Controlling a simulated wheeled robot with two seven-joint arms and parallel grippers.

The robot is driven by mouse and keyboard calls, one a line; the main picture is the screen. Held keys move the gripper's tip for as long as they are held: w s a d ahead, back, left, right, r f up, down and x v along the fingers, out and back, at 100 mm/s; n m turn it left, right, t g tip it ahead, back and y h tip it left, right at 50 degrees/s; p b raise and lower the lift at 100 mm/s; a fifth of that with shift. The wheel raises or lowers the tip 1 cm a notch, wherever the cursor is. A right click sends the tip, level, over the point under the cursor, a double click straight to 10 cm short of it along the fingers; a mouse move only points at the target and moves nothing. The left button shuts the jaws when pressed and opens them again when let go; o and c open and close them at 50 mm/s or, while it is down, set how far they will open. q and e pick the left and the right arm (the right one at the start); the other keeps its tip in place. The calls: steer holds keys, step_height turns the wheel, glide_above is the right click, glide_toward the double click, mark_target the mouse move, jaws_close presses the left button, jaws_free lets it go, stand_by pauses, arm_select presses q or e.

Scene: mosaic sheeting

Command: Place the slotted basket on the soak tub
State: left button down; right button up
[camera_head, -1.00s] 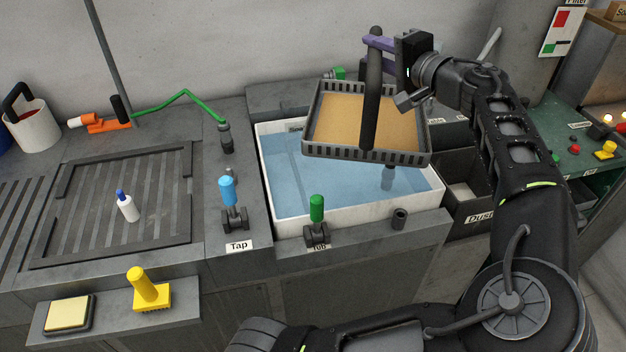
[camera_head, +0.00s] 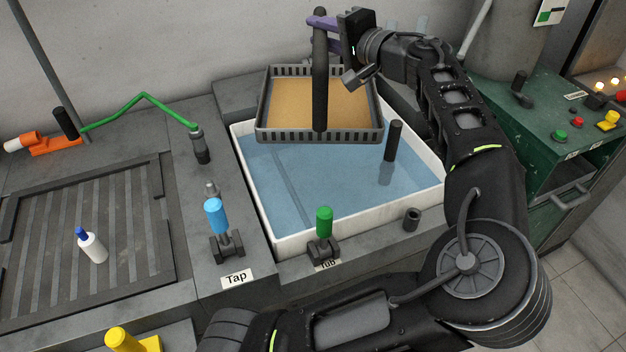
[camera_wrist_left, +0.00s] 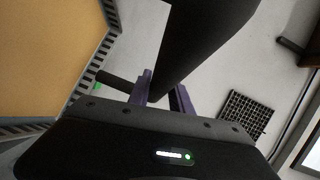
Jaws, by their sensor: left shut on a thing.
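The slotted basket (camera_head: 268,133) is a dark grey tray with slotted sides, a tan inside and a tall black handle (camera_head: 320,80). My left gripper (camera_head: 318,22) is shut on the top of that handle. The basket hangs roughly level over the far part of the soak tub, and whether it touches the rim is hidden. The soak tub (camera_head: 262,228) is a white rectangular basin of blue water. In the left wrist view the purple fingers (camera_wrist_left: 163,92) close around the black handle, with the basket (camera_wrist_left: 45,60) at left. My right gripper is out of view.
A black post (camera_head: 393,140) rises in the tub's right part. Blue (camera_head: 214,216) and green (camera_head: 324,221) levers stand along its left and front edges. A green hose (camera_head: 145,98), a white bottle (camera_head: 92,246) and a green control cabinet (camera_head: 530,130) are nearby.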

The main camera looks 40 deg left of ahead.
arm_select(q)
steer(key=f+b, duration=0.7)
steer(key=f, duration=0.4)
steer(key=shift+a, duration=0.2)
steer(key=shift+f, duration=0.1)
step_height(320, 180, down, 13)
steer(key=b, duration=0.1)
steer(key=shift+f, duration=0.2)
steer(key=shift+f+b, duration=0.3)
steer(key=shift+f, duration=1.9)
